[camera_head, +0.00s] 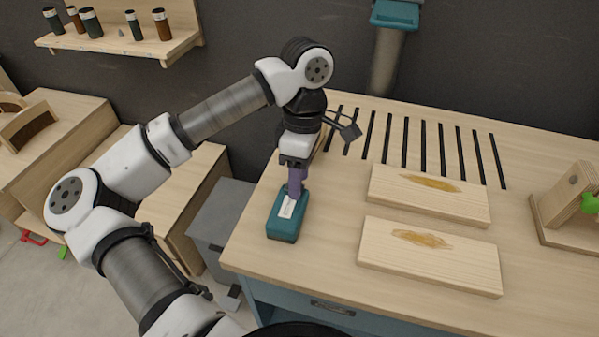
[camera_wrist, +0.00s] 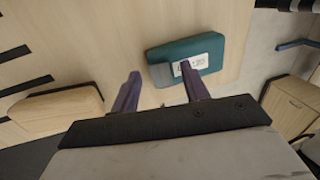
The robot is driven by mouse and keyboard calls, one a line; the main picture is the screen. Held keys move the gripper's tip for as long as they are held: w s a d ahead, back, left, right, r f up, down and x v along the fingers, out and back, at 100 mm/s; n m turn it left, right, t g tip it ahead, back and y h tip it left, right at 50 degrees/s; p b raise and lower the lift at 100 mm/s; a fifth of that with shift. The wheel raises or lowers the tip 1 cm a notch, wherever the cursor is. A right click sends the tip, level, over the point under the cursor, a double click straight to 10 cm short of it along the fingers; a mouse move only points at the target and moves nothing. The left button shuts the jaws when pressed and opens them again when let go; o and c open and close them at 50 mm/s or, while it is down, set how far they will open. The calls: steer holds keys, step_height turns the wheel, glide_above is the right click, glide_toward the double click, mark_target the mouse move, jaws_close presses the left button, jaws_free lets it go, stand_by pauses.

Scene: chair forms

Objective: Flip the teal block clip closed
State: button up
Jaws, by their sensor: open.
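The teal block (camera_head: 284,226) lies on the workbench near its left edge, with a white printed label on its top. It also shows in the wrist view (camera_wrist: 165,72), beyond my fingers. I cannot make out a separate clip part on it or its state. My gripper (camera_head: 296,180) points down at the block, with its purple fingers over the far part of the label. In the wrist view my gripper (camera_wrist: 160,74) has its two fingers apart and nothing between them. The right fingertip overlaps the label; whether it touches is unclear. The left fingertip is beside the block, over bare wood.
Two pale wooden boards with amber patches, the back one (camera_head: 430,194) and the front one (camera_head: 430,257), lie right of the block. Dark slots (camera_head: 422,150) line the bench's back. A wooden stand with a green part (camera_head: 560,205) is far right. Bare bench separates block and boards.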

jaws_close()
steer(key=shift+s+f+t+b, duration=0.1)
steer(key=shift+f+t+b, duration=0.2)
steer(key=shift+b, duration=0.65)
steer(key=shift+t+b, duration=0.3)
steer(key=shift+b, duration=0.45)
steer(key=shift+s+r, duration=0.1)
steer(key=shift+r, duration=0.15)
jaws_free()
step_height(320, 180, up, 14)
steer(key=w, duration=0.1)
steer(key=shift+w+d, duration=0.15)
steer(key=shift+d, duration=0.05)
